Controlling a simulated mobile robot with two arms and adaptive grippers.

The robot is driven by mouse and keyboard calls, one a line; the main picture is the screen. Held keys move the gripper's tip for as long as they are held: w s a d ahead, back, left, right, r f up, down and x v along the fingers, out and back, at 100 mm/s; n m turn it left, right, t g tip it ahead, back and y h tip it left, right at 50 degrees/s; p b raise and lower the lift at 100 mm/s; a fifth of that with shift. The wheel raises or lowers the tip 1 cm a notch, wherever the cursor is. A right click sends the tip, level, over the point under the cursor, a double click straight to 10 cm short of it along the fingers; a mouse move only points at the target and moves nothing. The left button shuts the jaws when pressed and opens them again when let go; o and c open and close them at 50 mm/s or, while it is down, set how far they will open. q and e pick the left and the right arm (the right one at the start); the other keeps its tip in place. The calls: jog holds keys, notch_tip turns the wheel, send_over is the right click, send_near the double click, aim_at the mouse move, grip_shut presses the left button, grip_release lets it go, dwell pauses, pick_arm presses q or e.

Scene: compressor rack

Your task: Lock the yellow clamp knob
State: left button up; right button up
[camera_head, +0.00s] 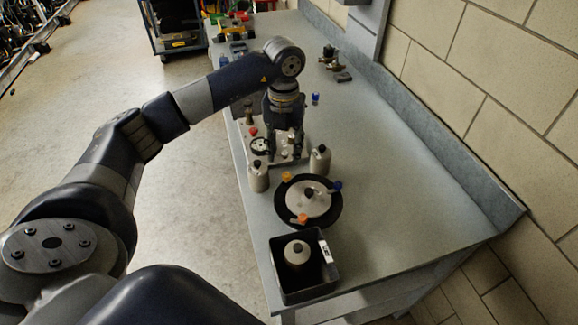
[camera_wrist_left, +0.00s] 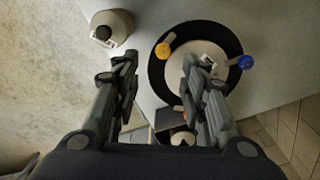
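The yellow clamp knob (camera_head: 287,176) sits at the far left rim of a round black plate (camera_head: 329,212) with a silver disc (camera_head: 312,205) on it. A blue knob (camera_head: 337,185) and an orange knob (camera_head: 300,219) are on the same rim. My left gripper (camera_head: 285,152) points down over the bench, beyond the round plate. In the left wrist view, my left gripper (camera_wrist_left: 165,64) is open with nothing between its fingers. There the yellow knob (camera_wrist_left: 165,48) shows ahead of the gap, apart from both fingers. My right gripper is not in view.
Two grey bottles (camera_head: 258,178) (camera_head: 320,161) flank the space near the gripper. A dark bin (camera_head: 300,290) at the bench's near end holds another bottle (camera_head: 297,252).

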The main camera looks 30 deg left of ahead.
aim_at(286, 174)
pick_arm(q)
notch_tip(286, 174, down, 5)
jog(key=shift+w+d+f+p, duration=0.1)
jog(key=shift+d+p, duration=0.05)
jog(key=shift+p, duration=0.5)
jog(key=shift+f, duration=1.3)
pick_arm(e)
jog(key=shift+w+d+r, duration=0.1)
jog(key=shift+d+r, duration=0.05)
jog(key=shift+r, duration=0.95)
